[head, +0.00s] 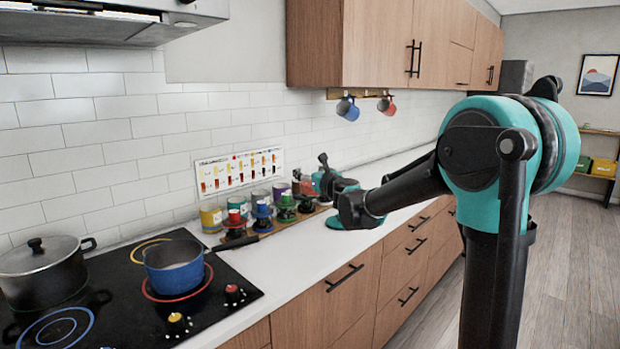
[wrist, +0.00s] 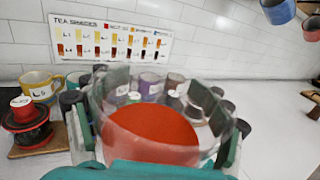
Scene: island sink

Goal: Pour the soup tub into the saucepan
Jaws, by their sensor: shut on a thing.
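The soup tub (wrist: 150,135) is a clear container of orange-red soup, upright and filling the middle of the wrist view. My gripper (wrist: 158,118) is shut on it, with a finger on either side. In the head view my gripper (head: 318,184) is above the counter by the row of mugs, and a small reddish part of the tub shows beside it. The saucepan (head: 174,273) is blue with a black handle, on a red-ringed burner of the hob, left of and apart from my gripper. It has no lid, and its inside looks pale.
A lidded dark pot (head: 40,274) stands on the hob's left. Several mugs and colored-base items line the counter, including a yellow mug (head: 211,218), near the saucepan handle. A tea chart (head: 238,172) is on the wall. Mugs hang from a rail (head: 350,108). The counter front (head: 285,252) is clear.

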